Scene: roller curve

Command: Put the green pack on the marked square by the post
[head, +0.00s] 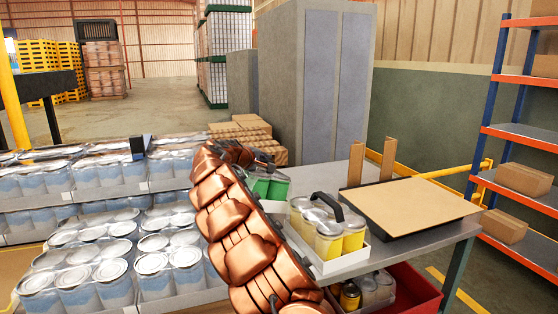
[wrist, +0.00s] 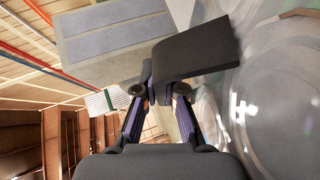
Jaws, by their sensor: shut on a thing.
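The green pack (head: 268,187) shows in the head view on the near left end of the grey table, partly hidden behind my copper arm. My gripper (head: 264,164) is at its top. In the wrist view my gripper (wrist: 158,90) is shut on a dark bar, which looks like the pack's black handle (wrist: 200,45). Large clear-wrapped can lids (wrist: 280,95) fill the right of that view. Whether the pack touches the table is hidden. I cannot make out a marked square; a tan board (head: 420,205) with a dark rim lies by two upright wooden posts (head: 355,163).
A yellow can pack (head: 328,238) with a black handle stands in a white tray right of my arm. Wrapped trays of cans (head: 100,265) fill the left. A red bin (head: 410,290) sits under the table. Blue-orange shelves (head: 520,140) stand right.

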